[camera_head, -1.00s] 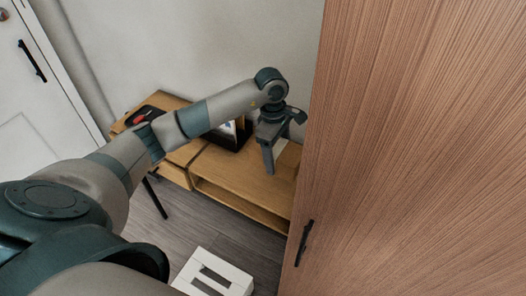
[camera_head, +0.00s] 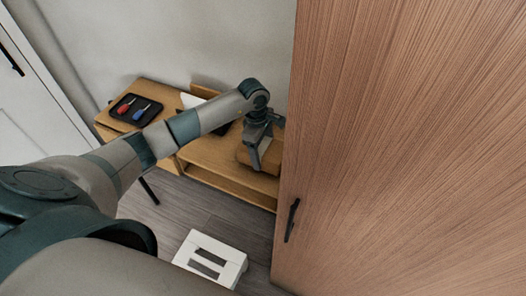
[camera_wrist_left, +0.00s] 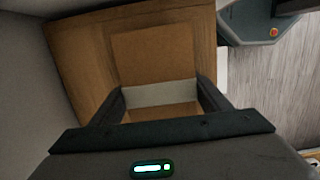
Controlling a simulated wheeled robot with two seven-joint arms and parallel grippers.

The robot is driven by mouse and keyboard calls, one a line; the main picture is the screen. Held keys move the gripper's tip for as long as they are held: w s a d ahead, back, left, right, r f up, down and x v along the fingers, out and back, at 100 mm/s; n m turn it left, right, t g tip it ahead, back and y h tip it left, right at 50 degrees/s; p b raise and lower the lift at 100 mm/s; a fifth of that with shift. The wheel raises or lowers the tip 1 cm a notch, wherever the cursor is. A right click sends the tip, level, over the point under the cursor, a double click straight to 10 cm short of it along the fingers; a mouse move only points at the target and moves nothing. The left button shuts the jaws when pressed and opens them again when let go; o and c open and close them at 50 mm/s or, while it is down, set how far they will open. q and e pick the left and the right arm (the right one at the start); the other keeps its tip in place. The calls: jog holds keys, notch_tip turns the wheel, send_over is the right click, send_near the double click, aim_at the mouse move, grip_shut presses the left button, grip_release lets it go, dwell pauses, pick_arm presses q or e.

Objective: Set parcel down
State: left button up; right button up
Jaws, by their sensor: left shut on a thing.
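The parcel is a brown box (camera_wrist_left: 155,55) with a pale band across it, seen between my fingers in the left wrist view. My left gripper (camera_wrist_left: 161,95) is shut on it, one finger at each side. In the head view my left gripper (camera_head: 256,157) is over the right part of a low wooden cabinet (camera_head: 207,150), with a bit of brown beside it. The gripper and arm hide much of the parcel there, and I cannot tell whether it touches the cabinet top. My right gripper is not in view.
A black tray (camera_head: 125,115) with a red and a blue tool lies on the cabinet's left end. A tall wooden cabinet door (camera_head: 400,120) with a black handle stands close on the right. A white slotted stool (camera_head: 212,258) stands on the floor.

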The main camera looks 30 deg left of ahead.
pick_arm(q)
jog(key=shift+f, duration=0.45)
jog(key=shift+f, duration=0.2)
jog(key=o, duration=1.2)
jog(key=shift+o, duration=0.2)
jog(key=shift+r, duration=0.15)
